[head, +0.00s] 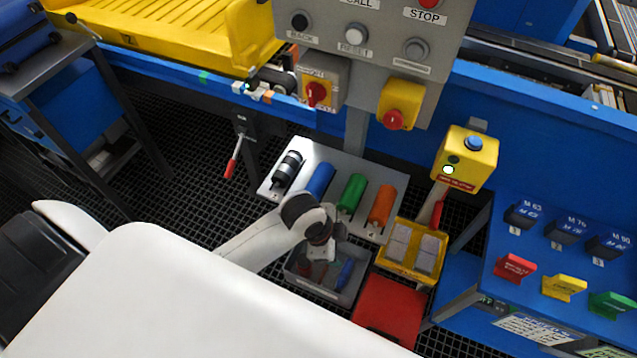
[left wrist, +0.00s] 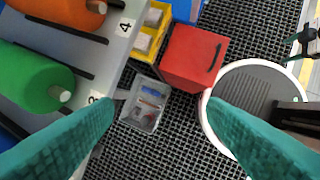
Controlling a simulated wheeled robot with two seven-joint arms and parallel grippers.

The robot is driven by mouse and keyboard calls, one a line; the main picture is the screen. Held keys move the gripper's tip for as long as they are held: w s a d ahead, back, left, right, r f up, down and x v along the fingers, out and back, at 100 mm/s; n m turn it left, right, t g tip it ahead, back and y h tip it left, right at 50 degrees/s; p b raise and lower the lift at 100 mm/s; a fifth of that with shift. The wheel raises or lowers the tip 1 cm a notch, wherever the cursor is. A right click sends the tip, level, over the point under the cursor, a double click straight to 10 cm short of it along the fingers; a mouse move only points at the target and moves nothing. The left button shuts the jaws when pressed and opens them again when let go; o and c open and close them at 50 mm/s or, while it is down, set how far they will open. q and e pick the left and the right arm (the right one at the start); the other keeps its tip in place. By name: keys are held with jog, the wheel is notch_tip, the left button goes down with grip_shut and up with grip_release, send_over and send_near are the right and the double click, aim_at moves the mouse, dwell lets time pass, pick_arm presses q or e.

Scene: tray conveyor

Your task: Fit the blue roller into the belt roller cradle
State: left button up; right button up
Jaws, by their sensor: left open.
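The blue roller (head: 320,181) lies on a tilted grey rack (head: 328,152), between a black-and-silver roller (head: 287,168) and a green roller (head: 351,193). An orange roller (head: 381,205) lies at the rack's right. My left gripper (head: 321,243) is just in front of the rack's lower edge, apart from the blue roller. In the left wrist view its two teal fingers (left wrist: 160,118) are spread with nothing between them. That view shows the green roller (left wrist: 32,80) and part of the orange one (left wrist: 62,10). I cannot clearly make out the cradle. My right gripper is not in view.
A grey bin (head: 328,270) with small parts is below my gripper, beside a yellow tray (head: 411,252) and a red box (head: 388,311). A control panel (head: 372,52) and the blue conveyor frame (head: 560,125) stand behind the rack. A red-handled lever (head: 234,160) hangs at left.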

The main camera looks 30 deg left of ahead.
pick_arm(q)
notch_tip(320, 180, up, 3)
jog(key=w+d+m, duration=0.1)
jog(key=w+m, duration=0.1)
jog(key=m, duration=0.2)
notch_tip(320, 180, up, 9)
jog(key=m+g+y, duration=0.3)
jog(key=m, duration=1.5)
send_over(319, 176)
jog(key=f, duration=0.6)
jog(key=shift+w+f, duration=0.1)
jog(key=shift+w, duration=0.15)
jog(key=f, duration=0.1)
jog(key=f+p, duration=0.1)
jog(key=f, duration=0.2)
jog(key=shift+s+d+f+p, duration=0.1)
jog(key=shift+s+p, duration=0.2)
jog(key=shift+s, duration=0.05)
jog(key=shift+f, duration=0.5)
jog(key=shift+w, duration=0.1)
jog(key=c, duration=1.3)
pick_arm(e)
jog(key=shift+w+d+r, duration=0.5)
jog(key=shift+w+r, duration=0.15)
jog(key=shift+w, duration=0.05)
